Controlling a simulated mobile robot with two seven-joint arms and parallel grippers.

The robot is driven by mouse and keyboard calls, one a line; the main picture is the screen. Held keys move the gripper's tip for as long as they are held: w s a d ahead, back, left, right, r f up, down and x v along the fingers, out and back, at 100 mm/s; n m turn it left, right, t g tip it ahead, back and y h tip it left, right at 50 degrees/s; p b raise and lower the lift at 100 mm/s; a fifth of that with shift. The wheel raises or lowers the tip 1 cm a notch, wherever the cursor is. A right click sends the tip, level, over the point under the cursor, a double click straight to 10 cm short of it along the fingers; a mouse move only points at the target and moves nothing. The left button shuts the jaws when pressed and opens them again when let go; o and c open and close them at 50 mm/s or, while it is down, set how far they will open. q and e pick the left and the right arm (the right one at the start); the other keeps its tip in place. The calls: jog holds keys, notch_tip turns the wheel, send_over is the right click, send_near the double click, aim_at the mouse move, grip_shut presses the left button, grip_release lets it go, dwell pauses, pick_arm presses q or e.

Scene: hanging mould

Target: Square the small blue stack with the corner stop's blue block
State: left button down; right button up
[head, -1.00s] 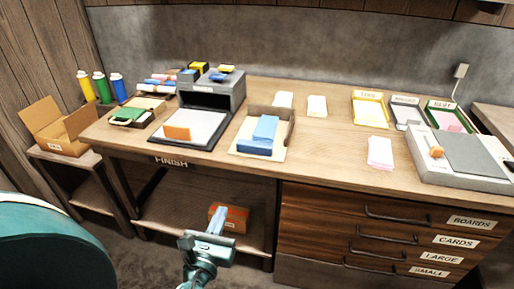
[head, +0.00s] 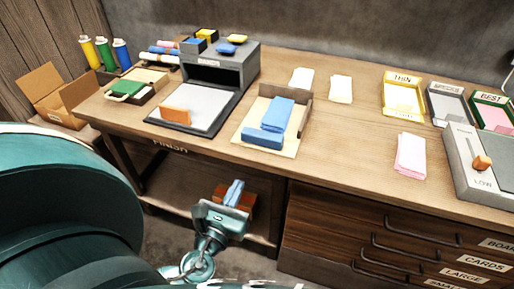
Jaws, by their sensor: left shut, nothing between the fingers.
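The small blue stack (head: 279,113) lies on the tan base of the corner stop (head: 249,119), at the centre of the table in the head view. It looks turned a little against the corner stop's brown walls. The darker blue block (head: 262,141) lies at the stack's front end, apparently touching or very close; I cannot tell which. My left gripper (head: 235,187) is shut and empty, in front of the table and below its top edge, short of the stack. My right gripper is not in view.
A grey press (head: 228,69) with an orange-handled tray stands left of the corner stop. Pink cards (head: 411,153) lie to the right, white cards (head: 340,88) behind. An orange box (head: 249,199) sits on the shelf behind my gripper. The table's front edge lies between gripper and stack.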

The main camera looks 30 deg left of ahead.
pick_arm(q)
jog(key=p, duration=0.2)
send_near(260, 143)
jog(key=x, duration=0.5)
jog(key=shift+w+r, duration=0.1)
jog(key=shift+w, duration=0.15)
jog(key=shift+w+a, duration=0.2)
jog(key=shift+w, duration=0.5)
